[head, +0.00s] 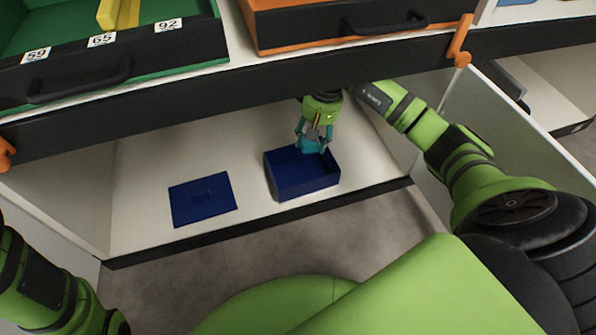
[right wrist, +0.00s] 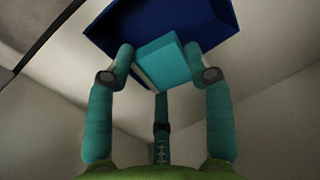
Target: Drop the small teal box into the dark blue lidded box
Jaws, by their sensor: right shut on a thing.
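The dark blue box (head: 303,185) stands open on the white shelf, its inside empty as far as I can see. Its lid (head: 203,199) lies flat on the shelf to the left. My right gripper (head: 314,143) is over the box's back part, pointing down. In the right wrist view the gripper (right wrist: 162,65) is shut on the small teal box (right wrist: 168,63), with the dark blue box (right wrist: 205,22) beyond it. In the head view the teal box is hard to tell from the teal fingers. My left gripper is not in view; only part of the left arm shows.
The white shelf (head: 140,165) is low, under a dark overhanging edge with a green drawer (head: 120,75) and an orange drawer (head: 355,35) above. A white side wall (head: 480,105) stands right of the box. Free shelf surface lies around the lid.

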